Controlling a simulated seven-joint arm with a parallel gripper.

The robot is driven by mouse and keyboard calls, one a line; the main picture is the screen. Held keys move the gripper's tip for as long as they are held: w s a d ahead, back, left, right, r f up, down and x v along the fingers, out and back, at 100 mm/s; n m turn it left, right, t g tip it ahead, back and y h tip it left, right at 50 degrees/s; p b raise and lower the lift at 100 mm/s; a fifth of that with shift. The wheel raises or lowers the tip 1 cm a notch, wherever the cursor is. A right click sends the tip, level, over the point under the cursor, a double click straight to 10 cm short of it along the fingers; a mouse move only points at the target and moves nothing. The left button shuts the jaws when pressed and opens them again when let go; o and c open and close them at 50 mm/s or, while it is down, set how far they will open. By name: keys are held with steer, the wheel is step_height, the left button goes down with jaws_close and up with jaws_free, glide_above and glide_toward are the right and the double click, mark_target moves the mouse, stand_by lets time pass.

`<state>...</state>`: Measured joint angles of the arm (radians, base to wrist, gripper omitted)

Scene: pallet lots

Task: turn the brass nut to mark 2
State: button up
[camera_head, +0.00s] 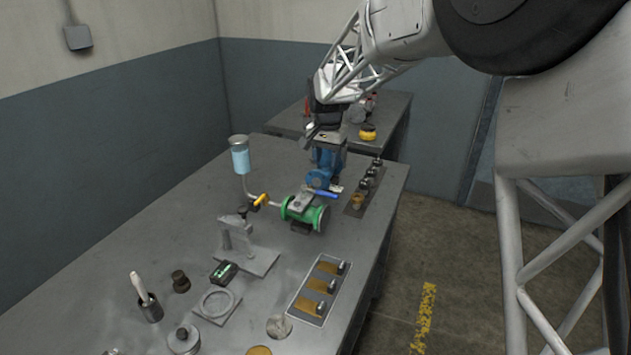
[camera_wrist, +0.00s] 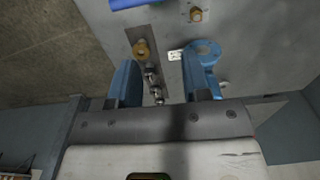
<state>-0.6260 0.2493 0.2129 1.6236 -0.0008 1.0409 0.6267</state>
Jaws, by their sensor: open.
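The brass nut (camera_head: 357,201) is at the near end of a row of dark studs on a narrow plate (camera_head: 350,211) near the bench's right edge. In the wrist view the brass nut (camera_wrist: 141,48) looks like a ring, above and slightly left of the gap between my fingers. My gripper (camera_head: 330,162) points down at the bench's far end, left of the row in the head view. In the wrist view my gripper (camera_wrist: 163,84) is open, with blue fingers apart and nothing held. Mark 2 cannot be made out.
A green valve (camera_head: 303,213) with a blue handle (camera_head: 325,194) stands nearby. A grey bracket (camera_head: 236,240) and a latch panel (camera_head: 319,290) are on the nearer bench. Open floor lies to the right.

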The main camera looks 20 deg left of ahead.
glide_above(310, 186)
step_height(310, 186, down, 3)
steer(key=shift+w+a+r, duration=0.1)
steer(key=shift+r, duration=0.1)
steer(key=shift+f, duration=3.9)
steer(key=shift+c, duration=0.4)
jaws_close()
